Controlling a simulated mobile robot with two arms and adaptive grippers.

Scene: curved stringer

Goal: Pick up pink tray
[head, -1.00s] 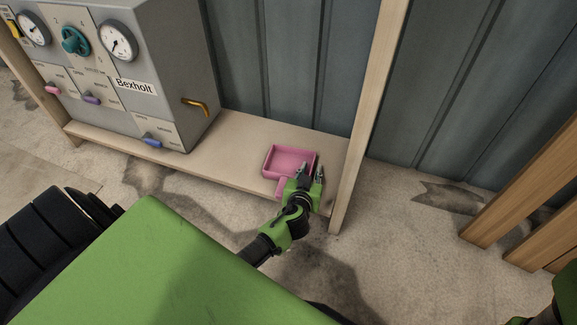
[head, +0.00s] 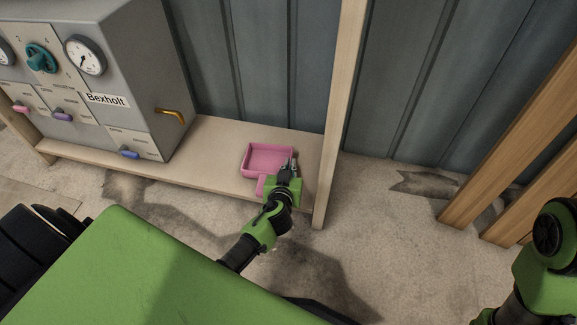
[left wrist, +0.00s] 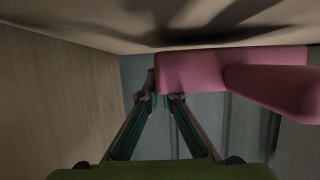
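The pink tray (head: 267,158) sits on the wooden shelf, a shallow square pan with a short handle (head: 262,185) toward me. My left gripper (head: 290,165) is at the tray's right side, fingers pointing toward the wall and partly covering that edge. In the left wrist view the tray (left wrist: 190,72) and its thick handle (left wrist: 275,88) show just beyond the fingertips (left wrist: 161,97). The fingers are apart, with a gap between the tips and nothing clearly clamped. Whether a tip touches the tray wall I cannot tell. My right gripper is out of view.
The wooden shelf (head: 215,150) carries a grey Bexholt control box (head: 150,75) on the left. A wooden post (head: 336,120) stands close right of my left gripper. Wooden beams (head: 520,130) lean at the right. Concrete floor (head: 385,235) is open between.

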